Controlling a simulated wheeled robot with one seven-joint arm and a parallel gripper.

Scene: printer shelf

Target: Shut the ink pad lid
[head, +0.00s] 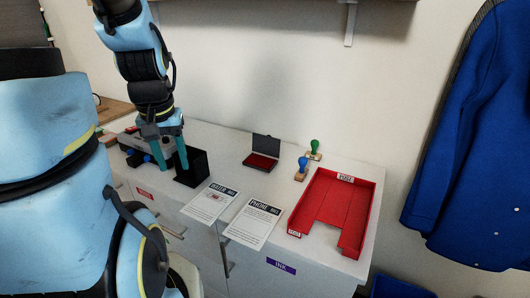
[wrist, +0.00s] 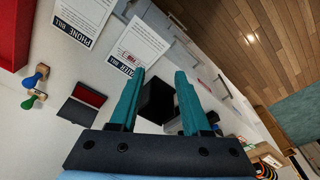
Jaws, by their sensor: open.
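The ink pad (head: 260,162) lies open on the white cabinet top near the wall. Its dark lid (head: 266,144) stands up at the back, and the red pad faces up. In the wrist view the open ink pad (wrist: 88,97) shows left of my gripper, with its dark lid (wrist: 77,111) towards the lower left. My gripper (head: 171,166) is open with teal fingers pointing down, to the left of the ink pad and beside a black pen cup. In the wrist view my gripper (wrist: 160,78) has its fingers apart, with the black cup seen between and beyond them.
Two stamps, blue (head: 302,168) and green (head: 314,150), stand right of the pad. A red tray (head: 372,208) is further right. Two bill sheets (head: 252,222) (head: 210,201) lie in front.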

